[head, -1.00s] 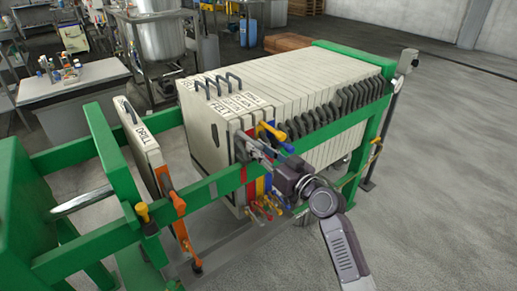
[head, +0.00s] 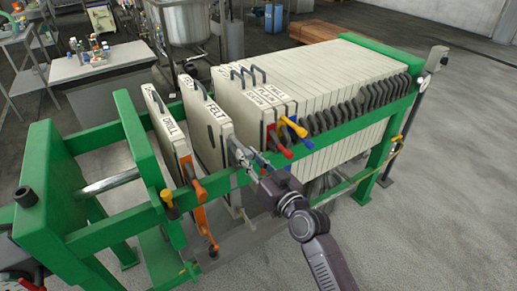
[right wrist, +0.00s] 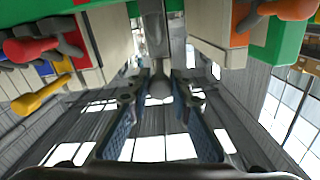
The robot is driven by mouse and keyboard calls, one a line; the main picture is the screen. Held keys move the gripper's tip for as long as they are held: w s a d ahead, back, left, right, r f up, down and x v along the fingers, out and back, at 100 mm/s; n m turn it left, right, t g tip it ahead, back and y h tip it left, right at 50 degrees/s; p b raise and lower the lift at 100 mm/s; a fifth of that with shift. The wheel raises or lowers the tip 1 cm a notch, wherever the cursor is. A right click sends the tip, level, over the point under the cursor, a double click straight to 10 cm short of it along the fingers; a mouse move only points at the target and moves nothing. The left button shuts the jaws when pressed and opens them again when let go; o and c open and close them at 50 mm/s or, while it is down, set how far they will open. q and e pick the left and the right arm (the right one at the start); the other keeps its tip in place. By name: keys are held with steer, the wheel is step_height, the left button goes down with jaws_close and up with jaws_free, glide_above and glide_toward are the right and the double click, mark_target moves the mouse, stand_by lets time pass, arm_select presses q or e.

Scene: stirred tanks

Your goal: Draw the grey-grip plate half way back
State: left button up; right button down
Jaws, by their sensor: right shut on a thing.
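The grey-grip plate (head: 206,128) is a pale plate marked FELT. It hangs in the green press frame in the head view, apart from the plate stack on its right and from the orange-grip DRILL plate (head: 169,130) on its left. My right gripper (head: 241,155) is at its near side, by the green rail. In the right wrist view the fingers of my right gripper (right wrist: 158,100) are shut on the grey grip (right wrist: 160,84). The gripper partly hides the grip in the head view. My left gripper is not in view.
The plate stack (head: 330,75) fills the right of the frame, with red (head: 280,148), yellow (head: 293,125) and several dark grips along the near green rail (head: 350,128). A gap lies on each side of the grey-grip plate. The green moving head (head: 140,140) stands further left.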

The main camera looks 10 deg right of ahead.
steer(key=shift+s+a+f, duration=0.1)
steer(key=shift+a, duration=0.05)
steer(key=c, duration=1.7)
jaws_free()
steer(key=shift+c, duration=0.2)
steer(key=v, duration=1.2)
